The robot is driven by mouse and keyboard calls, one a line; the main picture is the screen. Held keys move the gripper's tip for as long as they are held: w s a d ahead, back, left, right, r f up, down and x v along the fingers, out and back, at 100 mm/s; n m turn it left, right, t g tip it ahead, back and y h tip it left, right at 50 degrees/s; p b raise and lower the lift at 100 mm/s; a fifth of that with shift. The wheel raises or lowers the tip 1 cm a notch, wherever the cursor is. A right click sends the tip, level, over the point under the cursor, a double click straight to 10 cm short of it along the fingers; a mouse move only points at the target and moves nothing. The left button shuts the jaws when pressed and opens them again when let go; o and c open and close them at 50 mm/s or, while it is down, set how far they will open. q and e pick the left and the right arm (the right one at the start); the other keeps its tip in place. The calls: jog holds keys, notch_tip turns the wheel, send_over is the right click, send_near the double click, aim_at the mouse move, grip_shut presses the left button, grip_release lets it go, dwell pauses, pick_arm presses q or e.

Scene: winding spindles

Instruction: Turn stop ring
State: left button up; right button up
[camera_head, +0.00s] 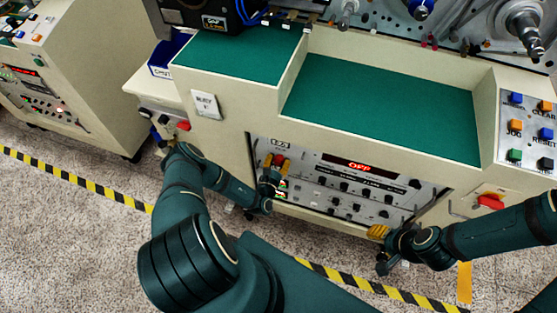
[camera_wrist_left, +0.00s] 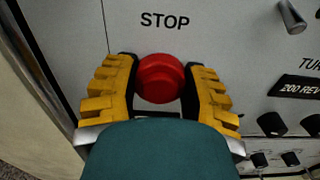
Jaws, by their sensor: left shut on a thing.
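The red stop ring (camera_wrist_left: 160,78) is a round red button-like part under the black word STOP on the machine's pale front panel, in the left wrist view. My left gripper (camera_wrist_left: 160,92) has its yellow fingers on either side of the ring, closed on it. In the head view my left gripper (camera_head: 275,164) is at the left end of the control panel and mostly covers the ring. My right gripper (camera_head: 380,233) is near the machine's lower right front, apart from the ring; its finger gap is not clear.
The control panel (camera_head: 350,190) has several black knobs and a red OFF display (camera_head: 360,165). Green work surfaces (camera_head: 375,105) lie above it. A red switch (camera_head: 490,201) is at the right. A button box (camera_head: 527,130) stands above that. Striped tape (camera_head: 80,183) marks the floor.

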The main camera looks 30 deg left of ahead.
pick_arm(q)
jog(key=shift+f, duration=0.1)
dwell(0.3)
jog(key=o, duration=1.2)
jog(key=v, duration=1.2)
